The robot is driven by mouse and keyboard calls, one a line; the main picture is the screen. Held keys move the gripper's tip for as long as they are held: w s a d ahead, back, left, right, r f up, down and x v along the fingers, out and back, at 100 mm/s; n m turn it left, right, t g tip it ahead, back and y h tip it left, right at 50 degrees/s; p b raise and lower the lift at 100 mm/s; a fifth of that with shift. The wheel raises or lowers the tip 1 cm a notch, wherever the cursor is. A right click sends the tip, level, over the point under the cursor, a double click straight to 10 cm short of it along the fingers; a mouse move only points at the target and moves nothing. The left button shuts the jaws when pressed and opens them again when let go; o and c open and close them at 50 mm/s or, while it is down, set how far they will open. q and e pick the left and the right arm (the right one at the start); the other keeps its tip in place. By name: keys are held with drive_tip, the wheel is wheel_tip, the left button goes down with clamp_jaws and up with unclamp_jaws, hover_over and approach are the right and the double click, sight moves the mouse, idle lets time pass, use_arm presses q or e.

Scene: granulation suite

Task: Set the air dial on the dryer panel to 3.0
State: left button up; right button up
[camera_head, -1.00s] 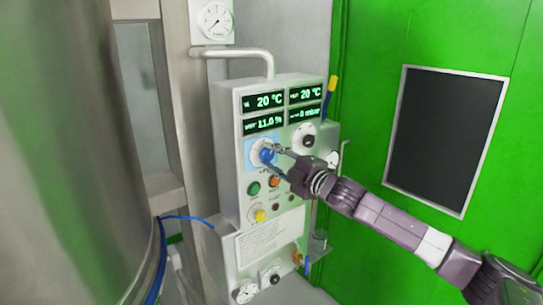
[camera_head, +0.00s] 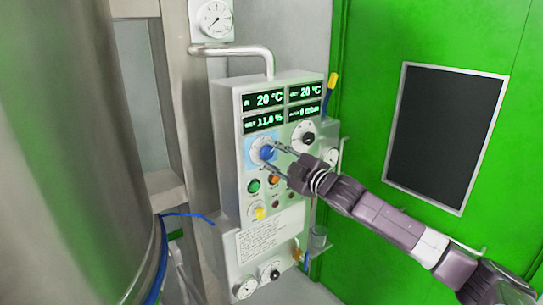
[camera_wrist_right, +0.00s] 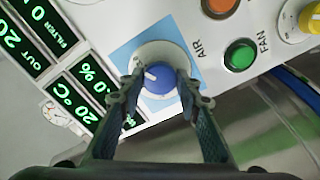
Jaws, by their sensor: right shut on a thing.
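The air dial (camera_head: 267,152) is a blue knob with a white pointer mark on a pale round plate, set on a light blue square of the dryer panel (camera_head: 228,160). In the wrist view the air dial (camera_wrist_right: 160,78) sits between the two fingertips of my right gripper (camera_wrist_right: 161,86), which is shut on it. Its white mark points to the upper left in that picture. The word AIR is printed beside it. The scale figures are too small to read. In the head view my right gripper (camera_head: 273,157) reaches the dial from the right. My left gripper is out of view.
Four-part green displays (camera_head: 283,106) sit above the dial. A black and white dial (camera_head: 304,137) is at its upper right. Green (camera_head: 254,186), orange (camera_head: 274,180) and yellow (camera_head: 260,213) controls lie just below. A steel vessel (camera_head: 75,150) stands at left.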

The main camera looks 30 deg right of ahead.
drive_tip(key=o, duration=1.2)
drive_tip(key=shift+c, duration=0.2)
drive_tip(key=shift+s+d+f, duration=0.1)
drive_tip(key=shift+s+f, duration=0.1)
drive_tip(key=shift+s, duration=0.75)
drive_tip(key=s, duration=1)
drive_tip(key=shift+d+r, duration=0.15)
drive_tip(key=shift+d, duration=0.25)
